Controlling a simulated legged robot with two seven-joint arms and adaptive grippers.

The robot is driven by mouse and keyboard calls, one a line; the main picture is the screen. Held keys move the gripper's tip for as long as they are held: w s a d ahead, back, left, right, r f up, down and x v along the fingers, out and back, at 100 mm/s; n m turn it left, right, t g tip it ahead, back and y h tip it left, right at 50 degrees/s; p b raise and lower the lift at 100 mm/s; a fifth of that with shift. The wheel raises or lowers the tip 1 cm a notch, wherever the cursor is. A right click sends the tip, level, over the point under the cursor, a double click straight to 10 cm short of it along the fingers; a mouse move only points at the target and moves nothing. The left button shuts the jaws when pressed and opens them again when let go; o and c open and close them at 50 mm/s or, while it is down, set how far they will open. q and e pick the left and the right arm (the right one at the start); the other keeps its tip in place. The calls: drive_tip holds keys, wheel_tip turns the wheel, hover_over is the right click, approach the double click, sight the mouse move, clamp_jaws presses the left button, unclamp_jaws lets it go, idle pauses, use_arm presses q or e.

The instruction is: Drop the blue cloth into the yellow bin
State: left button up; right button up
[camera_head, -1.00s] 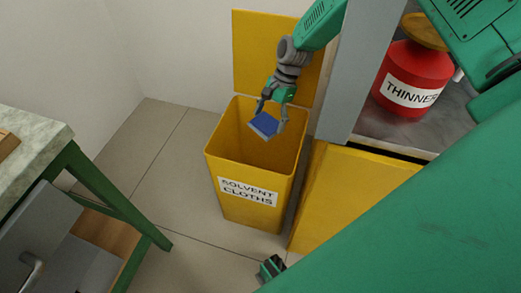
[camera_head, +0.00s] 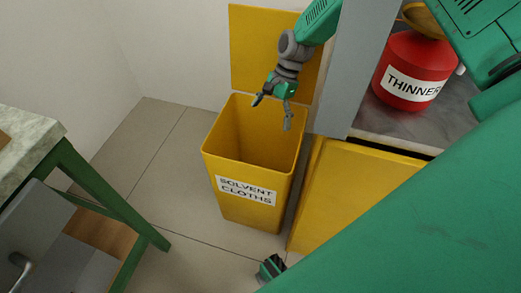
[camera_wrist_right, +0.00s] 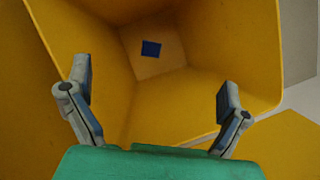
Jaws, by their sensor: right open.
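The yellow bin (camera_head: 255,187) stands on the floor with its lid raised, and its front label reads "SOLVENT CLOTHS". My right gripper (camera_head: 272,116) is over the bin's mouth, open and empty, fingers pointing down. In the right wrist view the right gripper (camera_wrist_right: 155,92) shows its two fingers spread wide above the yellow bin (camera_wrist_right: 235,60). The blue cloth (camera_wrist_right: 151,48) lies at the bottom of the bin, apart from the fingers. The bin's front wall hides the cloth in the head view. My left gripper cannot be made out.
A yellow cabinet (camera_head: 350,195) stands close to the right of the bin. A red can (camera_head: 407,70) labelled "THINNER" sits on the grey top above it, beside a grey post (camera_head: 350,60). A green-legged bench (camera_head: 100,195) stands at left, with clear floor between.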

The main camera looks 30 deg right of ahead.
drive_tip(key=v, duration=1)
drive_tip(key=shift+r, duration=0.15)
drive_tip(key=shift+w, duration=0.1)
